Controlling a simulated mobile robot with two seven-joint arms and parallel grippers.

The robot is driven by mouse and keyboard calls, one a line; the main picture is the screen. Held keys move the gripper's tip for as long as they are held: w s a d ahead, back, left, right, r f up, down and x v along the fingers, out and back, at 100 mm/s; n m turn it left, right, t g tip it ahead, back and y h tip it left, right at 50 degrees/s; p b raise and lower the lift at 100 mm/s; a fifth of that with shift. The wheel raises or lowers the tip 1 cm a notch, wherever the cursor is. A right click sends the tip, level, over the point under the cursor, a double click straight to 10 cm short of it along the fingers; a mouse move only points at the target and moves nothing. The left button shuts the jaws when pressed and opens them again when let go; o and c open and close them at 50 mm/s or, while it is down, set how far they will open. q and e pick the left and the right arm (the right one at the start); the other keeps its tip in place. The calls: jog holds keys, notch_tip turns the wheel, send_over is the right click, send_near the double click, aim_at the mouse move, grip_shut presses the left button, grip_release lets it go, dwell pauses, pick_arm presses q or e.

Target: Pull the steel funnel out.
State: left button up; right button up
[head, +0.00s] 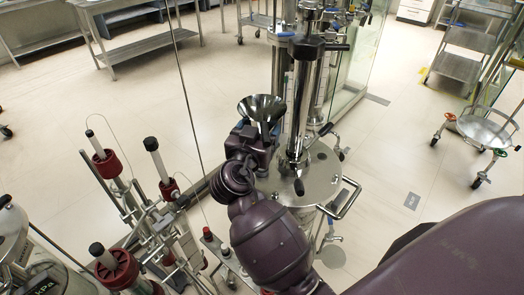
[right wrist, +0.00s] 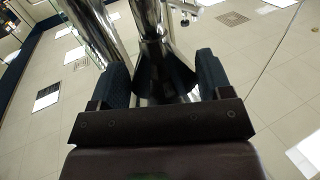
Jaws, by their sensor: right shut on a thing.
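The steel funnel (head: 262,106) is shiny, with its wide cone mouth facing up, just left of the tall steel column (head: 303,100) in the head view. My right gripper (head: 245,133) is at the funnel's lower part, shut on it. In the right wrist view the funnel (right wrist: 165,62) stands between the two dark finger pads of my right gripper (right wrist: 161,75). The funnel's lower end is hidden by the gripper and arm, so I cannot tell whether it sits in anything. My left gripper is not in view.
Packed columns with red collars (head: 107,163) stand on a metal frame at the lower left. A round steel lid (head: 320,180) with handles lies under the tall column. A glass panel (head: 362,60) is behind. Open floor (head: 150,95) lies to the back left.

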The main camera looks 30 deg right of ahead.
jog(key=shift+r+p, duration=0.7)
jog(key=shift+r, duration=0.75)
